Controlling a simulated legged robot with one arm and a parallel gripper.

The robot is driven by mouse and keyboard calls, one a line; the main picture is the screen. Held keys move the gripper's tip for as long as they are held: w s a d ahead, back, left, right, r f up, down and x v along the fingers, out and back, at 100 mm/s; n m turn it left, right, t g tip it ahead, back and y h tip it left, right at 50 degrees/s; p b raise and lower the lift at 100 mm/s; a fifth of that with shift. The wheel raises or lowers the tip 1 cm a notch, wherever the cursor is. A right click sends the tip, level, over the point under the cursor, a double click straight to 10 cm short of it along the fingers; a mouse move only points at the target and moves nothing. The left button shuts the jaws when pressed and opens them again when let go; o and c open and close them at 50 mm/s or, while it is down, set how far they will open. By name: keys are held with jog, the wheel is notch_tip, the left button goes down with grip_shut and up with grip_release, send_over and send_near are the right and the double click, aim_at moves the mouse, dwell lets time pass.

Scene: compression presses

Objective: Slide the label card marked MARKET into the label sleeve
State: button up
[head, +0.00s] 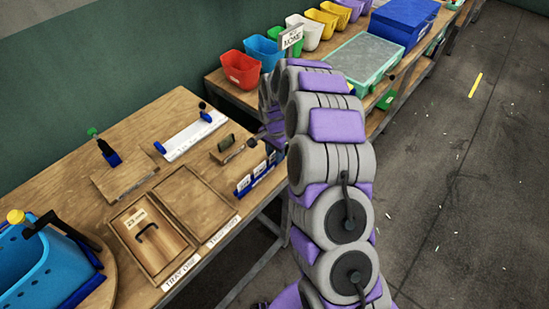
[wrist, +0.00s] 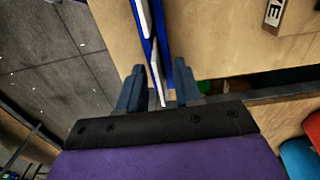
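My gripper (wrist: 157,72) shows in the wrist view with its two fingers apart. A thin white card edge (wrist: 157,82) and the blue card rack (wrist: 165,45) show between and beyond the fingers. I see no finger clearly pressed on the card. In the head view the blue rack (head: 243,184) with white cards stands at the right edge of the wooden table, partly behind my arm. The card lettering is too small or edge-on, so I cannot tell which is MARKET. I cannot identify the label sleeve with certainty.
The wooden table (head: 75,165) holds a white ruler-like plate (head: 192,140), two shallow wooden trays (head: 197,203) and a blue basket (head: 35,275) on the left. Coloured bins (head: 240,70) and a lettered white sign (head: 291,38) are at the back. Grey floor (head: 460,200) is open at right.

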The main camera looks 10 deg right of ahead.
jog(key=shift+c, duration=0.5)
grip_shut()
jog(key=shift+r, duration=0.15)
